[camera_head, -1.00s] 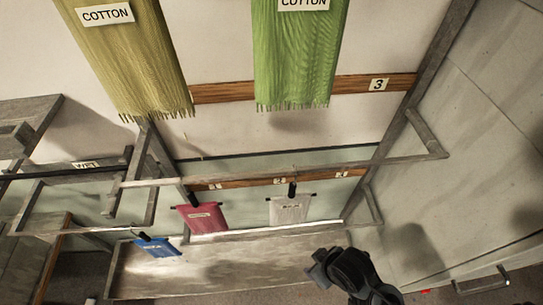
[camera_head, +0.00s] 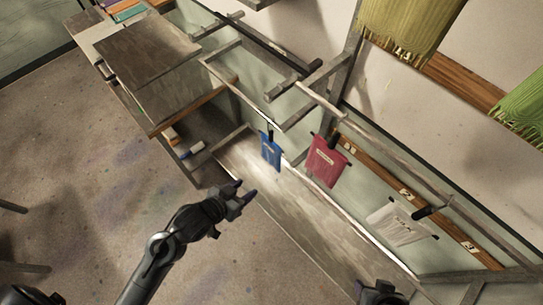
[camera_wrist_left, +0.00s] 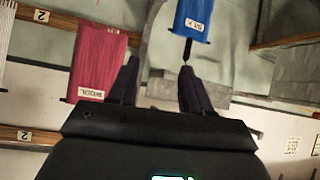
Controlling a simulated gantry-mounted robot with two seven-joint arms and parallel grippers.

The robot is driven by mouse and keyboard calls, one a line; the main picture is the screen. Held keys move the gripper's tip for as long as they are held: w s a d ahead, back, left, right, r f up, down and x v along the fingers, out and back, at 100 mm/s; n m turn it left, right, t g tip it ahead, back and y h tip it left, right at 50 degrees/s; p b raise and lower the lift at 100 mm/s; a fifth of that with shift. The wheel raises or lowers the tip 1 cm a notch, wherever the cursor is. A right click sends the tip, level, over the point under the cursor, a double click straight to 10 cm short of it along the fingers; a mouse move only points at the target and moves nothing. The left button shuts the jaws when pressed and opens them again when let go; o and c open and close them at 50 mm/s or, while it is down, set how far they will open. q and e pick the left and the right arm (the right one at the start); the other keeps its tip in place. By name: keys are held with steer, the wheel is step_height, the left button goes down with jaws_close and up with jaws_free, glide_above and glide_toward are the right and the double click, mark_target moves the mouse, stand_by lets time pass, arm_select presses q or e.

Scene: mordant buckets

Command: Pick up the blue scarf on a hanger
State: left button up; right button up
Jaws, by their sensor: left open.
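The blue scarf (camera_head: 270,152) hangs on a dark hanger from a rail, near the middle of the head view. It has a white label and also shows at the top of the left wrist view (camera_wrist_left: 194,17). My left gripper (camera_head: 243,190) is open and empty, below and left of the scarf in the head view, with a visible gap between them. In the left wrist view my two dark fingers (camera_wrist_left: 160,80) point up, the scarf's lower end beyond the right one. My right gripper (camera_head: 380,293) shows only in part at the bottom edge; its jaws are unclear.
A red scarf (camera_head: 325,160) hangs just right of the blue one, and a white scarf (camera_head: 400,222) further right. Grey rails and posts (camera_head: 315,75) surround them. A grey bench (camera_head: 300,215) runs below. A wooden table (camera_head: 155,75) stands upper left; the floor lower left is mostly open.

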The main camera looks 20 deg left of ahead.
arm_select(q)
steer(key=w+a+f+m+t+h+b, duration=0.2)
steer(key=w+a+f+t+h+b, duration=0.15)
steer(key=w+f+b, duration=0.9)
steer(key=t+b, duration=0.3)
steer(key=b, duration=1)
glide_toward(269, 140)
steer(key=shift+g+h, duration=0.25)
steer(key=shift+h, duration=0.2)
steer(key=x, duration=0.5)
steer(key=shift+w+r, duration=0.3)
steer(key=shift+r, duration=0.1)
steer(key=shift+w+d+f, duration=0.1)
steer(key=shift+w+d, duration=0.05)
steer(key=shift+w, duration=0.25)
steer(key=shift+f+b+x, duration=0.2)
steer(key=shift+b+x, duration=0.2)
steer(key=shift+x, duration=1.8)
arm_select(e)
step_height(269, 140, down, 30)
arm_select(q)
steer(key=shift+c, duration=0.2)
arm_select(e)
steer(key=shift+d, duration=0.1)
arm_select(q)
jaws_close()
